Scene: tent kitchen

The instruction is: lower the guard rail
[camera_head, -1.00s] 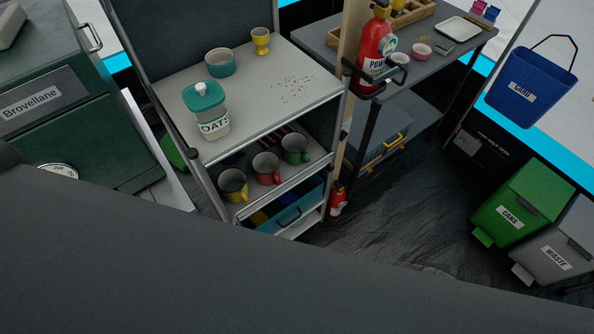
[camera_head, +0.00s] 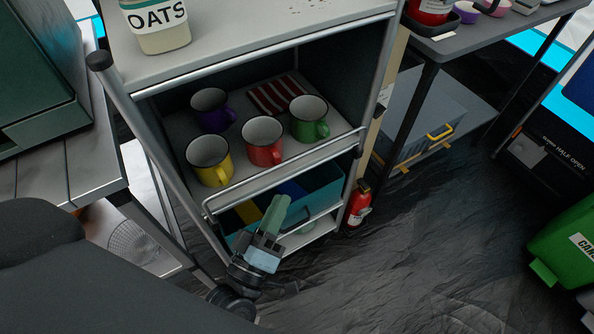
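The guard rail (camera_head: 290,167) is a thin metal bar across the front of the cart's middle shelf, running from the lower left to the right post. Behind it on the shelf stand a yellow mug (camera_head: 208,165), a red mug (camera_head: 263,152), a green mug (camera_head: 309,130) and a purple mug (camera_head: 207,121). My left gripper (camera_head: 277,212) is just below the rail, in front of the teal bin on the lower shelf. It looks apart from the rail, though the depth is hard to judge. Its finger opening is unclear from this angle. My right gripper is not in view.
The teal bin (camera_head: 328,185) fills the lower shelf. A small fire extinguisher (camera_head: 358,204) stands by the cart's right post. The oats jar (camera_head: 160,28) is on the cart top. A green bin (camera_head: 570,243) is at right; dark floor between is clear.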

